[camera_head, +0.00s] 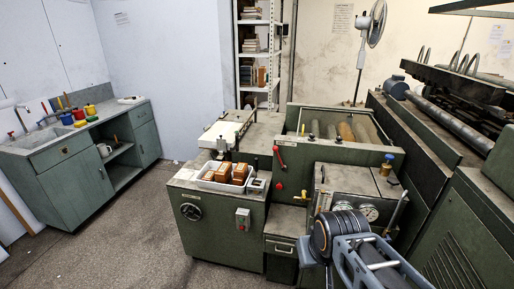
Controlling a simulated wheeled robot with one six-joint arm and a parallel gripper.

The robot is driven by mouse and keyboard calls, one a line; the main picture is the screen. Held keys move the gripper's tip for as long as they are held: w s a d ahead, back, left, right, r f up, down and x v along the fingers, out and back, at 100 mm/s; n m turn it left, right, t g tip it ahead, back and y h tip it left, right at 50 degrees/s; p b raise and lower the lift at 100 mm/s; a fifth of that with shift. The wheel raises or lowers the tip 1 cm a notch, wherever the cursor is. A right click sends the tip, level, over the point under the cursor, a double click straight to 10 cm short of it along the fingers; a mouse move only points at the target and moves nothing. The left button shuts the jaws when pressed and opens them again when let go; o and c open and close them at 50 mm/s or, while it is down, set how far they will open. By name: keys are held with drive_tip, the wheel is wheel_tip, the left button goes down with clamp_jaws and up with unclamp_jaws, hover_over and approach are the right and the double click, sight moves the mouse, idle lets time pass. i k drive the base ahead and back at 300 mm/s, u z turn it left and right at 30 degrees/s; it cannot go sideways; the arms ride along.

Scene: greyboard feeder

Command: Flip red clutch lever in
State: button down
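A red lever (279,157) sits on the front panel of the green machine (297,167), near its upper left corner. It looks tilted from upright, with its lower end toward the right. The picture is too small to tell whether it is in or out. Parts of my arm fill the lower right of the view, in front of the machine's gauge panel and well apart from the lever. My gripper's fingers cannot be made out in this view. Nothing touches the red lever.
A yellow knob (279,186) and a red knob (304,194) are below the lever. A white tray (207,183) with brown blocks stands on the lower cabinet to the left. A gauge panel (345,204) is to the right. Open floor (140,240) lies at left.

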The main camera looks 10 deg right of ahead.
sight(275, 149)
drive_tip(key=u, duration=0.8)
drive_tip(key=i, duration=1.55)
drive_tip(key=z, duration=0.1)
